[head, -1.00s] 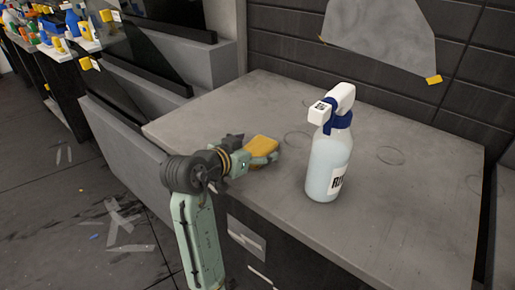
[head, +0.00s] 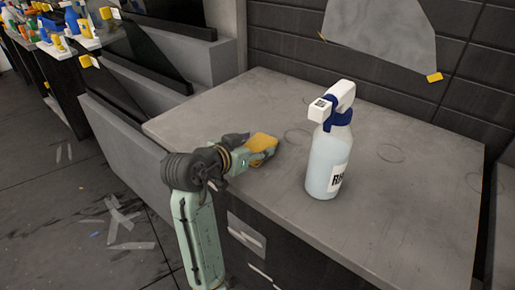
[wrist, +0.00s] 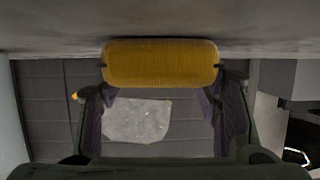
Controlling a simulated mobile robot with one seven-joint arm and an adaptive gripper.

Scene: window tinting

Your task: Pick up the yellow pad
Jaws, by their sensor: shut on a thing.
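The yellow pad (head: 262,143) is at the end of my gripper (head: 250,152), over the left part of the grey counter (head: 225,115) in the head view. The wrist view shows the pad (wrist: 160,63) lying across between the two fingers of my gripper (wrist: 160,85), with a fingertip at each end. My gripper is shut on the pad. The counter surface fills the top of the wrist view, close to the pad; I cannot tell whether they touch.
A spray bottle (head: 329,160) with a white and blue head stands on the counter to the right of my gripper. A grey sheet (head: 385,35) is on the dark wall behind. A shelf with several bottles (head: 60,28) is at the far left. The counter's right side is clear.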

